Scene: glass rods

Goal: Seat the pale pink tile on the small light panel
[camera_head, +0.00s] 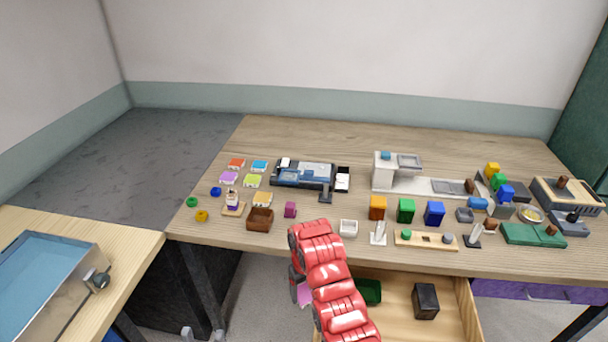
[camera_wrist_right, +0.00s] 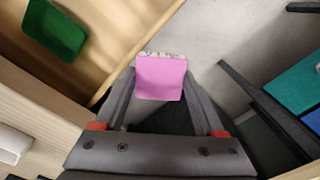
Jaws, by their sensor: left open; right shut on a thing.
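The pink tile (camera_wrist_right: 160,78) is held between the fingertips of my right gripper (camera_wrist_right: 161,72), which is shut on it. A pale speckled strip shows along its far edge. A small black-framed panel with a white face (camera_head: 343,179), perhaps the light panel, lies on the table right of a dark device. The tips of my left gripper (camera_head: 201,333) seem to show at the bottom edge, apart and empty.
An open drawer (camera_head: 396,283) under the table holds a green tray (camera_head: 369,291) and a black box (camera_head: 425,301). Colored tiles, a brown box (camera_head: 260,219) and a white box (camera_head: 348,228) stand near the panel. The table's back strip is clear.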

